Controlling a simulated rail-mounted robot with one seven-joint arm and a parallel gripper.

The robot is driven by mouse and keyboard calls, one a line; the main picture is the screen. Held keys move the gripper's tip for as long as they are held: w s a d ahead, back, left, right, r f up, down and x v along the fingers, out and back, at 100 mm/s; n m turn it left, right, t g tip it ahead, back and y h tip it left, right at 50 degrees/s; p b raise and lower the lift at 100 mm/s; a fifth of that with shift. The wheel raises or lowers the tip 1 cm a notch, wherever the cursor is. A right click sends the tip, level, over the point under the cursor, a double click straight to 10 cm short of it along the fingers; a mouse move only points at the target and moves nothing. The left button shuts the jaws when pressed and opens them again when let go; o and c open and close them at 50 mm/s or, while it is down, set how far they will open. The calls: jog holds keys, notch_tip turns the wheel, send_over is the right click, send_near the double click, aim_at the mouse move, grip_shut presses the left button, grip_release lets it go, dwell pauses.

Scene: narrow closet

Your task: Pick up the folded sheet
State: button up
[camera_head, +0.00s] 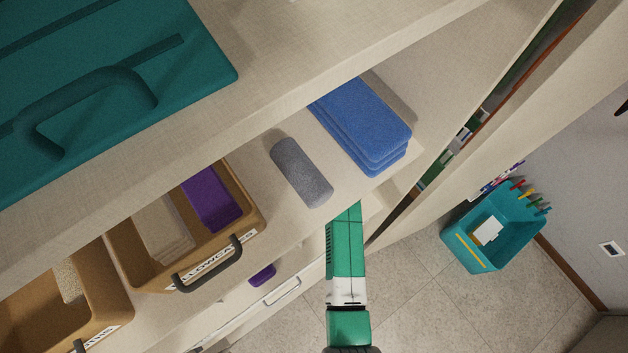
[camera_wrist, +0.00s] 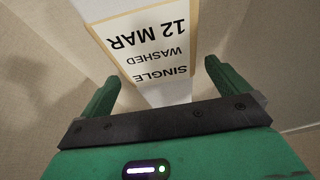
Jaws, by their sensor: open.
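In the wrist view, a label (camera_wrist: 152,42) reading "SINGLE WASHED 12 MAR" lies upside down on a pale item (camera_wrist: 168,94), which appears to be the folded sheet. Its full outline does not show. My gripper (camera_wrist: 162,80) is open, with one green finger to each side of the label. Nothing is held, and I cannot tell whether the fingers touch the item. In the head view, my green arm reaches up to the shelf's front edge; the fingers and the labelled item are hidden there.
The shelf above holds a blue folded stack (camera_head: 365,122), a grey roll (camera_head: 301,172) and a brown bin (camera_head: 255,213) of folded cloths. A teal case (camera_head: 185,85) lies on the top shelf. A teal caddy (camera_head: 467,252) stands on open floor at right.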

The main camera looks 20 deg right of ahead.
jog(key=x, duration=0.3)
jog(key=shift+w+f, duration=0.1)
jog(key=shift+f, duration=0.05)
jog(key=c, duration=1.5)
jog(key=shift+r, duration=0.5)
jog(key=v, duration=0.2)
jog(key=shift+r, duration=0.4)
jog(key=s+d, duration=0.1)
jog(key=s, duration=0.4)
jog(key=s+d, duration=0.1)
jog(key=s, duration=0.5)
jog(key=s+d, duration=0.2)
jog(key=s, duration=0.4)
jog(key=shift+b, duration=0.3)
